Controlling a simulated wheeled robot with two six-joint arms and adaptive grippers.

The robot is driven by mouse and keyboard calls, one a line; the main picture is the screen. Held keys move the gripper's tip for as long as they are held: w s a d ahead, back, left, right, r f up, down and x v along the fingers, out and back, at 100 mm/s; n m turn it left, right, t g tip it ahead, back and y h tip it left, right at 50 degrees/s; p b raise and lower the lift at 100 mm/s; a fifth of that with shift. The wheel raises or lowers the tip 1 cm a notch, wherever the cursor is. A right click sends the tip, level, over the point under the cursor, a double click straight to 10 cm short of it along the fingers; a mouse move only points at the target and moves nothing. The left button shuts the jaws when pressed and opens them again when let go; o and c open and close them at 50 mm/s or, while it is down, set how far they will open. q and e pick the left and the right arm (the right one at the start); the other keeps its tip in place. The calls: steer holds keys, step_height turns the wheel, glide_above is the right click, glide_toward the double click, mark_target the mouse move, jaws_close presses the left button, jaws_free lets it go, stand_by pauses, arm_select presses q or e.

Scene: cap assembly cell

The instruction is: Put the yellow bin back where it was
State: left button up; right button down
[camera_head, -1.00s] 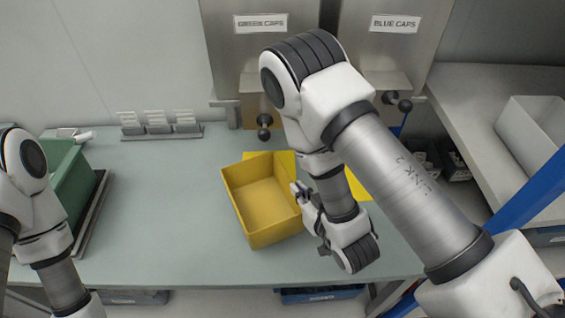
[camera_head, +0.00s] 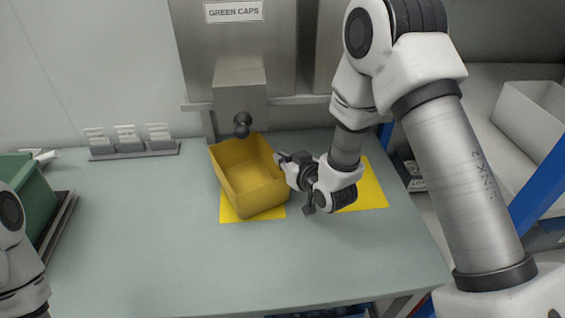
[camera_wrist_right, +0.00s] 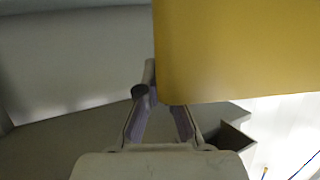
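The yellow bin (camera_head: 250,190) is open-topped and looks empty. It is over the left yellow mat (camera_head: 232,213), below the green caps dispenser (camera_head: 238,90). I cannot tell whether it touches the mat. My right gripper (camera_head: 283,160) is at the bin's right wall and is shut on it. In the right wrist view the bin (camera_wrist_right: 240,50) fills the upper right, and the fingers (camera_wrist_right: 162,112) reach its edge, partly hidden by it. Of my left arm only a link shows at the left edge; its gripper is out of view.
A second yellow mat (camera_head: 370,190) lies to the right, partly behind my right arm. A green bin (camera_head: 30,200) stands on the left and small label holders (camera_head: 130,143) at the back. A white bin (camera_head: 530,120) is on the right shelf. The table's front middle is clear.

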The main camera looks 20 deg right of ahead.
steer(key=shift+f, duration=0.9)
steer(key=c, duration=1.3)
jaws_free()
steer(key=shift+r, duration=0.2)
steer(key=p+v, duration=0.6)
steer(key=v, duration=0.6)
